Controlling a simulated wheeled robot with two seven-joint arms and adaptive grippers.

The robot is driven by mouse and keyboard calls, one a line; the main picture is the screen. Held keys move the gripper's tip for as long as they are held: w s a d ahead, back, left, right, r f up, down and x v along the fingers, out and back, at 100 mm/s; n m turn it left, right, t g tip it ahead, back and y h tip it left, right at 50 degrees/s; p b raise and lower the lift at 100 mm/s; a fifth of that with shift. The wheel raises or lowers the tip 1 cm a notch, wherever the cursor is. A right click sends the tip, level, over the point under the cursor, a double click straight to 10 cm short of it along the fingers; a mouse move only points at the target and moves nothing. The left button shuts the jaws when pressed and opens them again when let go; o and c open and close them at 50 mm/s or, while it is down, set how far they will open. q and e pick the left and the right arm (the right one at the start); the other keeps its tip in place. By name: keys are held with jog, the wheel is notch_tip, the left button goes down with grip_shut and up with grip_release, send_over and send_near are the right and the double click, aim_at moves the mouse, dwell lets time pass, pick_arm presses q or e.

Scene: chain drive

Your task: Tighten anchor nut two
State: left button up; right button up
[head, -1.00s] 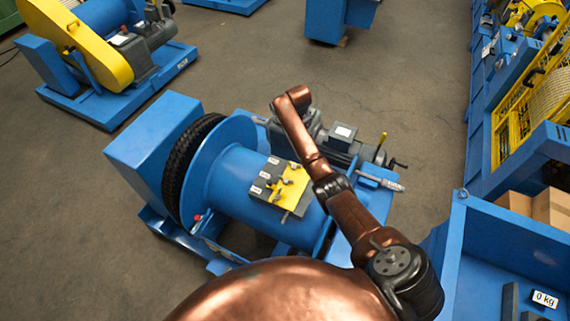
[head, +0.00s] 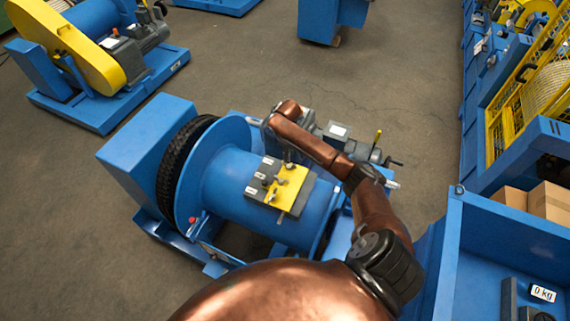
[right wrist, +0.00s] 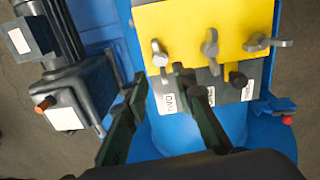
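A yellow plate (head: 293,186) on a dark grey base sits on the blue drum (head: 229,179). It carries several grey wing nuts, and white labels line its grey edge. In the right wrist view, the yellow plate (right wrist: 190,22) shows a left wing nut (right wrist: 160,57), a middle one (right wrist: 210,48) and a right one (right wrist: 265,42). The label below the left nut seems to read TWO (right wrist: 168,103). My right gripper (right wrist: 162,88) is open and empty, its dark fingers either side of that label, tips just below the left nut. Contact cannot be told. My left gripper is out of view.
A grey motor (head: 345,145) stands behind the drum; it also shows at the left of the wrist view (right wrist: 70,100). A blue housing (head: 140,145) is at the drum's left. A blue bin (head: 500,235) with cardboard boxes is at the right.

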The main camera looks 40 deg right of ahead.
aim_at(289, 165)
jog(key=f, duration=0.7)
jog(key=shift+w+d+f, duration=0.15)
jog(key=shift+d+f, duration=0.05)
jog(key=shift+f, duration=0.05)
jog(key=shift+c, duration=0.4)
grip_shut()
